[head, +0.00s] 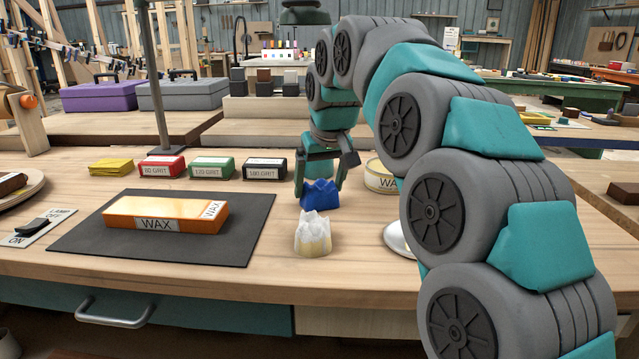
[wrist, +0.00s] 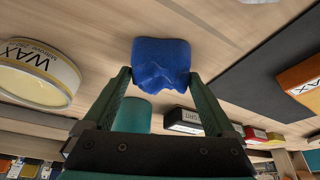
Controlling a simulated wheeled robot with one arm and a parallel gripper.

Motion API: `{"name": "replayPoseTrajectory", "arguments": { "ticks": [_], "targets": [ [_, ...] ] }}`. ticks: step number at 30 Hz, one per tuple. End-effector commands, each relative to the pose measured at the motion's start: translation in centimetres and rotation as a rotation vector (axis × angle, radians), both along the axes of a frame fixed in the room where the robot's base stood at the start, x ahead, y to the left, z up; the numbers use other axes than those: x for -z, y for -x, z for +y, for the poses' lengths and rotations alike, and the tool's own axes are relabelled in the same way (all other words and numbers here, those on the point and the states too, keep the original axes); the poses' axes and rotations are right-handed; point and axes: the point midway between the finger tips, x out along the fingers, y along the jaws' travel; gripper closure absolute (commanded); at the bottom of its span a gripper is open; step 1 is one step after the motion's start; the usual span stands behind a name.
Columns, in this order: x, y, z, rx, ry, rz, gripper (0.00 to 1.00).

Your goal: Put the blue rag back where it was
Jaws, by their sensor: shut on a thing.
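The blue rag (head: 320,195) is a bunched cloth in the middle of the bench. My gripper (head: 322,188) points down and is shut on it. In the wrist view the blue rag (wrist: 160,65) sits between the fingertips of my gripper (wrist: 160,78). I cannot tell whether its underside touches the bench top. A cream-white bunched rag (head: 313,236) stands on the bench just in front of it.
A round wax tin (head: 381,176) stands to the right, partly behind my arm, with a pale lid (head: 398,238) nearer. A dark mat (head: 120,238) bearing an orange wax box (head: 166,212) lies left. Grit boxes (head: 212,167) line the back. Bare wood lies around the rags.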

Motion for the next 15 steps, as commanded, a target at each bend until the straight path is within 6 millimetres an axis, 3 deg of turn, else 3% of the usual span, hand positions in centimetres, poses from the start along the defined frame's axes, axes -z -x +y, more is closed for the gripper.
{"name": "replayPoseTrajectory", "arguments": {
  "ticks": [5, 6, 8, 15],
  "targets": [
    [0.37, 0.02, -0.02, 0.000, 0.000, 0.001, 0.54],
    [0.28, 0.02, 0.00, -0.001, 0.001, 0.001, 0.05],
    [0.26, 0.00, 0.00, 0.000, 0.000, 0.001, 0.00],
    [0.14, 0.00, 0.01, -0.001, 0.000, 0.000, 0.00]
  ]
}}
